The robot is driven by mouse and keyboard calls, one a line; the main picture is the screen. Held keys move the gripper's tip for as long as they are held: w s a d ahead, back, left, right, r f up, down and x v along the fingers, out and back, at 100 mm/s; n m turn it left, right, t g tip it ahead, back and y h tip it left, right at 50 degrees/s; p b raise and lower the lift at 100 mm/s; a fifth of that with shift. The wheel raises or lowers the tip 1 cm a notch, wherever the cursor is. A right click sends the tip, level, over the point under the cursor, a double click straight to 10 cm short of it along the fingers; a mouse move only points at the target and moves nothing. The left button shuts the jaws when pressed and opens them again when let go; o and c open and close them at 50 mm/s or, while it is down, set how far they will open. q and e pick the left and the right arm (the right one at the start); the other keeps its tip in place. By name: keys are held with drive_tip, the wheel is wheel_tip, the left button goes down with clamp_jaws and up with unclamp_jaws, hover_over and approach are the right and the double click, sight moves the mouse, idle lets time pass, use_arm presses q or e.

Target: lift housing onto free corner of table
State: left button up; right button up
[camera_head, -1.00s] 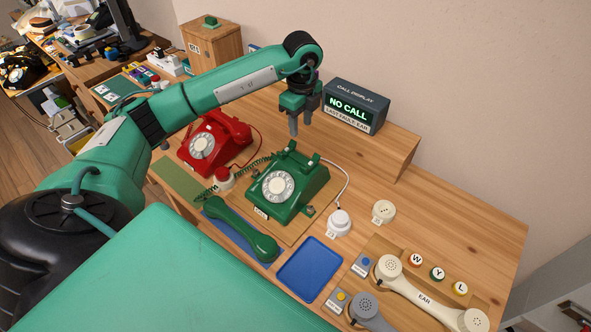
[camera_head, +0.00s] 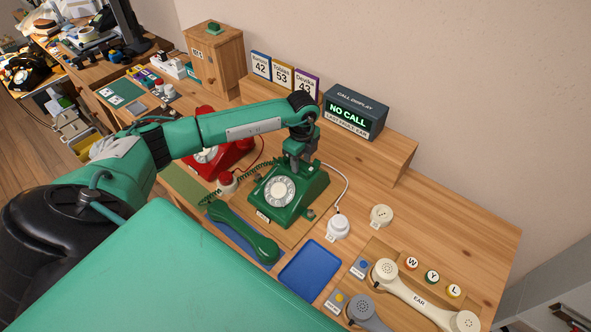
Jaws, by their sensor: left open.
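The green phone housing (camera_head: 290,196) with its white dial stands on a wooden board (camera_head: 322,228) in the middle of the table (camera_head: 440,245). My left gripper (camera_head: 296,166) points down at the top of the housing, at its cradle, with its jaws open. The fingertips are close to the cradle, and I cannot tell whether they touch it. The green handset (camera_head: 243,236) lies off the housing on a blue mat, with its coiled cord running back. My right gripper is not in view.
A red phone (camera_head: 222,158) stands left of the housing, partly behind my arm. A white plug device (camera_head: 338,227), an empty blue tray (camera_head: 309,270), and white (camera_head: 425,298) and grey handsets lie to the right. The call display (camera_head: 354,113) stands behind. Bare wood shows at the right.

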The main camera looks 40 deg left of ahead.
use_arm(q)
clamp_jaws()
drive_tip(key=shift+r, duration=0.2)
